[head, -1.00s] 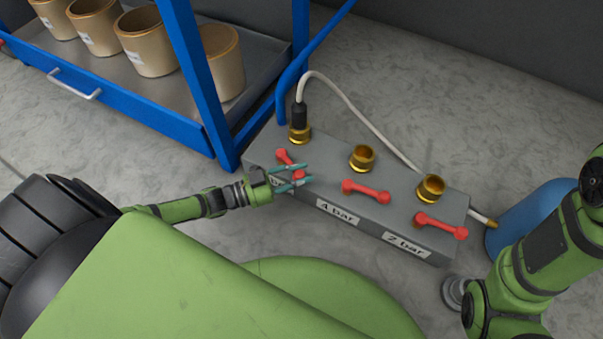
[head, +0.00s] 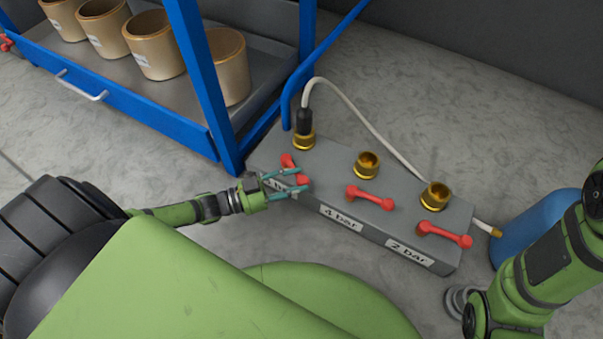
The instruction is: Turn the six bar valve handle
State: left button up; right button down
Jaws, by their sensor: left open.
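The grey valve block (head: 395,222) lies on the floor with three red handles and labels. The leftmost red handle (head: 288,161) is the one at my left gripper; its label is mostly hidden, so I cannot read it. The 4 bar handle (head: 370,197) and the 2 bar handle (head: 444,235) are to its right. My left gripper (head: 303,181) is open, its teal fingers at the near end of the leftmost handle, which shows between and behind them. I cannot tell whether they touch it.
A black plug with a white hose (head: 345,98) sits in the left brass fitting (head: 303,139). The middle fitting (head: 366,165) and right fitting (head: 434,196) stand open. A blue rack (head: 222,120) with tan pots (head: 153,45) is close at left. A blue cylinder (head: 533,225) is at right.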

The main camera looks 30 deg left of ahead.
pick_arm(q)
jog(key=v, duration=1)
jog(key=shift+w, duration=0.1)
